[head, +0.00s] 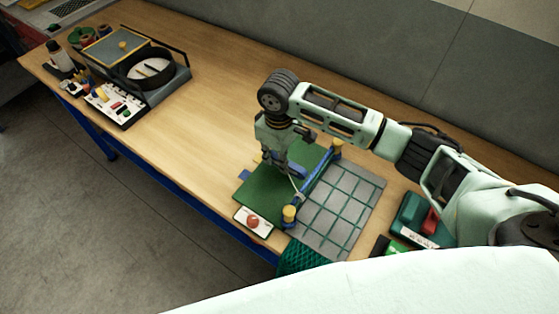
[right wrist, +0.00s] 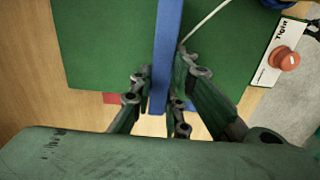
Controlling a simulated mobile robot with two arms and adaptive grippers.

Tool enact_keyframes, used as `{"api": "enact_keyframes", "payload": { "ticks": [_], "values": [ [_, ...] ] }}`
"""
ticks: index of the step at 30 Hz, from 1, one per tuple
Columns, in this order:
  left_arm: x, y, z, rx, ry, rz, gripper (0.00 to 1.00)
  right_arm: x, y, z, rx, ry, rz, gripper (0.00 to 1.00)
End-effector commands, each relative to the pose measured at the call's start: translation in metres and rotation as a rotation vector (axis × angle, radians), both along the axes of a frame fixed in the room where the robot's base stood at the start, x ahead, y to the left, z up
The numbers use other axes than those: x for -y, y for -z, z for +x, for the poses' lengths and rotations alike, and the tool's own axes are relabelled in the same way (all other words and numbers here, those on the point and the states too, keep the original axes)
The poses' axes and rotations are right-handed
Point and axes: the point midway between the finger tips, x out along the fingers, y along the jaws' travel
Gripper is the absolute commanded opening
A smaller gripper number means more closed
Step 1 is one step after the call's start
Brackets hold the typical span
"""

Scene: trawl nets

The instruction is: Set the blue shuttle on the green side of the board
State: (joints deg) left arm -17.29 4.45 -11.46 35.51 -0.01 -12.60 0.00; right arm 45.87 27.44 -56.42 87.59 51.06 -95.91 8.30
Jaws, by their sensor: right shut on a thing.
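My right gripper (head: 285,165) is over the green side of the board (head: 262,190), pointing down. In the right wrist view its fingers (right wrist: 160,100) are closed on the long blue shuttle (right wrist: 168,40), one on each side. Part of the shuttle (head: 296,171) shows in the head view beside the fingers. A thin white cord (right wrist: 205,22) runs near it. I cannot tell whether the shuttle touches the green surface or hangs just above it. My left gripper is not in view.
A blue rail (head: 318,178) with yellow ends separates the green side from a grey gridded panel (head: 340,210). A white card with a red knob (head: 253,221) lies at the front edge. A tray unit (head: 152,68) stands far left. The middle of the table is clear.

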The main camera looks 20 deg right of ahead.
Motion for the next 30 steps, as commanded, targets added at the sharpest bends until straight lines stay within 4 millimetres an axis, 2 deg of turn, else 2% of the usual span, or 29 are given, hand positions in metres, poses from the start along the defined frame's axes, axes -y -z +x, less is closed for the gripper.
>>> {"api": "enact_keyframes", "payload": {
  "ticks": [3, 6, 17, 18, 24, 30],
  "values": [
    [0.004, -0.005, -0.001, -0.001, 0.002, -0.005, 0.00, 0.000, 0.017, -0.001, -0.003, 0.002, -0.002, 0.00],
    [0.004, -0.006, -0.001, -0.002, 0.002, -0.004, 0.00, 0.000, 0.025, -0.001, -0.002, 0.001, -0.001, 0.00],
    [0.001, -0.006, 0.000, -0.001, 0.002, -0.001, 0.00, 0.000, 0.029, 0.000, -0.001, 0.001, 0.000, 0.00],
    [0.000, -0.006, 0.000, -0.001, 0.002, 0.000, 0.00, 0.000, 0.029, 0.000, 0.000, 0.001, 0.000, 0.17],
    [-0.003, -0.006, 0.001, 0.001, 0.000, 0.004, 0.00, 0.000, 0.029, 0.000, -0.001, 0.001, -0.001, 0.34],
    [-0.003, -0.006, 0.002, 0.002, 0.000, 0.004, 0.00, 0.000, 0.029, 0.000, -0.001, 0.001, -0.001, 0.34]
  ]
}}
